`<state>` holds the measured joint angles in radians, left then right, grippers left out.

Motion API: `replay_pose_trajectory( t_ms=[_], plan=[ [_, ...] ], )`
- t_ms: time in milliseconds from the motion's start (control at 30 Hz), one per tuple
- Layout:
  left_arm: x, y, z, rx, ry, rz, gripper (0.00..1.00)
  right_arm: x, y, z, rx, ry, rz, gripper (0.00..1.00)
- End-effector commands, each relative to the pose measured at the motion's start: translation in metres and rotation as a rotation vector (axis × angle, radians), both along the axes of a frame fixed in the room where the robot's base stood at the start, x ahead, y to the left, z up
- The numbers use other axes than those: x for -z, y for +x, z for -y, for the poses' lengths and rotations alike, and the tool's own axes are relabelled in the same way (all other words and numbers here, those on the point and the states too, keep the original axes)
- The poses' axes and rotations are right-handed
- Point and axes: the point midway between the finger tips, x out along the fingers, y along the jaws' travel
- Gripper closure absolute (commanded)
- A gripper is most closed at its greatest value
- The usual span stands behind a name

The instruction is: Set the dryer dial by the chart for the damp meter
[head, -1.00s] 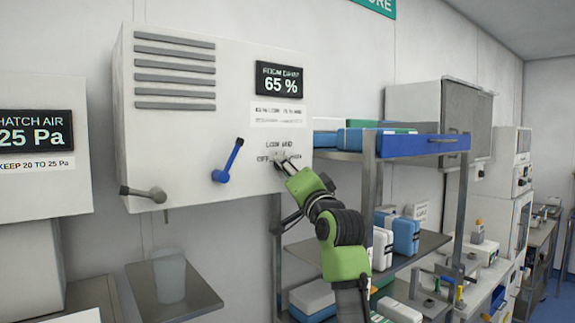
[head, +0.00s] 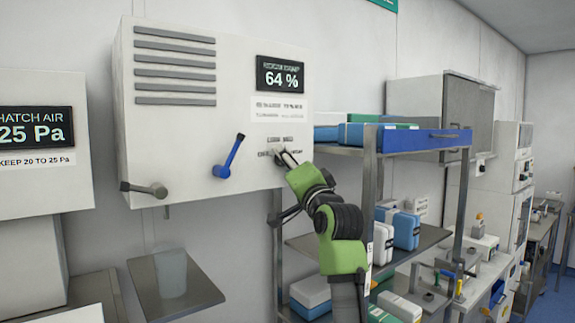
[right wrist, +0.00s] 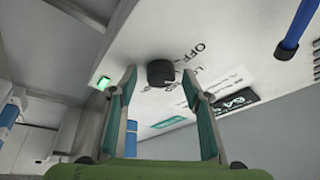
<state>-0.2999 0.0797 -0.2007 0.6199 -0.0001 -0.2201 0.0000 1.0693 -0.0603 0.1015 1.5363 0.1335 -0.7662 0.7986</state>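The dryer is a white wall box (head: 240,110). Its damp meter (head: 280,74) reads 64 %. A small printed chart (head: 279,108) sits below the meter, its text too blurred to read surely. Dial labels LOW and MID show below that, with OFF at the left. In the right wrist view the dial is a dark round knob (right wrist: 161,73), with OFF and LOW printed near it. My right gripper (right wrist: 159,84) is open, its fingers on either side of the knob, contact unclear. In the head view my right gripper (head: 285,157) largely covers the dial. My left gripper is out of view.
A blue lever (head: 229,158) and a grey lever (head: 146,189) stick out of the box, left of the dial. A shelf rack (head: 370,190) with boxes stands close at the right. A small green light (right wrist: 104,82) glows near the dial. A hatch air panel (head: 36,125) reads 25 Pa.

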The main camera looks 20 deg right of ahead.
Motion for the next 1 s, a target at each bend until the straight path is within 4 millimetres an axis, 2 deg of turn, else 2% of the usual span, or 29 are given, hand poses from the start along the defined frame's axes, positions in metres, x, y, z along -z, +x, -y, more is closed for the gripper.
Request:
replay_pose_trajectory(
  t_ms=[267, 700, 800, 1000],
  plan=[
    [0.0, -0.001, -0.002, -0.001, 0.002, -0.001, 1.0, 0.004, -0.011, 0.001, 0.0, 0.0, 0.0, 0.56],
    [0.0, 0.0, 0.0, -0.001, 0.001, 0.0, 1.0, 0.025, -0.087, 0.006, 0.0, 0.001, 0.001, 0.56],
    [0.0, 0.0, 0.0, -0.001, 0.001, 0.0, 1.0, 0.029, -0.1, 0.007, 0.0, 0.001, 0.001, 0.56],
    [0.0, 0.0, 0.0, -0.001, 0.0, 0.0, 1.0, 0.033, -0.114, 0.008, 0.0, 0.001, 0.0, 0.56]
  ],
)
